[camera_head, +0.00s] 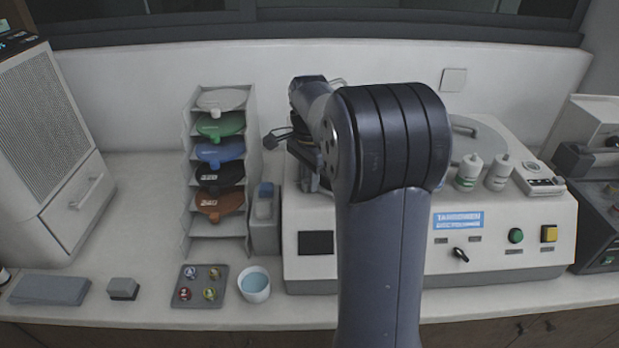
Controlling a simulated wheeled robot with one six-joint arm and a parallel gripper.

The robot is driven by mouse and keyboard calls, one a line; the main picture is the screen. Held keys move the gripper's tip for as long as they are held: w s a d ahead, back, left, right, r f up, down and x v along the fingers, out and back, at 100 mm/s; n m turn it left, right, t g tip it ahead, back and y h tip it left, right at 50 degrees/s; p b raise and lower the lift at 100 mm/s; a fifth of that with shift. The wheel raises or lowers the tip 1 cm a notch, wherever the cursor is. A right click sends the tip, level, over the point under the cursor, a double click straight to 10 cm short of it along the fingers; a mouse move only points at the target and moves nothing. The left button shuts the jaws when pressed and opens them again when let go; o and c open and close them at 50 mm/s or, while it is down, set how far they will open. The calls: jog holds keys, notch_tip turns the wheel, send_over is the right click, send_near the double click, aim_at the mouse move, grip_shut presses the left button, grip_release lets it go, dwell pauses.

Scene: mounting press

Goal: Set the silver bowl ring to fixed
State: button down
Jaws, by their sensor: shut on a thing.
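My arm stands in front of the pale grinding machine (372,258) and covers its left and middle top. My gripper (303,150) is partly in view at the machine's left top, behind my arm. It is shut on what appears to be the silver bowl ring. The ring is mostly hidden by my arm, so its setting cannot be read. A thin dark looped part (277,137) sticks out to the left beside the gripper. A round grey lid with a handle (482,142) shows on the machine's right top.
A rack (222,246) of coloured discs stands left of the machine. White bottles (468,175) stand on its right top. A tray of small samples (203,285) and a white cup (254,290) sit on the counter in front. The counter behind the rack's left side is clear.

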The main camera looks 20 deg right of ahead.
aim_at(329, 202)
jog(key=shift+s, duration=0.1)
dwell(0.3)
jog(key=s+n, duration=0.1)
jog(key=s+d+n, duration=0.1)
jog(key=s, duration=0.1)
jog(key=s+d+n, duration=0.1)
jog(key=s+n, duration=0.1)
jog(key=shift+s+d, duration=0.1)
jog(key=shift+d, duration=0.05)
jog(key=shift+s+d+n, duration=0.3)
jog(key=shift+s+n, duration=0.1)
jog(key=shift+n, duration=0.1)
jog(key=c, duration=1.4)
grip_release()
jog(key=shift+c, duration=0.2)
jog(key=shift+o, duration=0.4)
notch_tip(329, 202, up, 11)
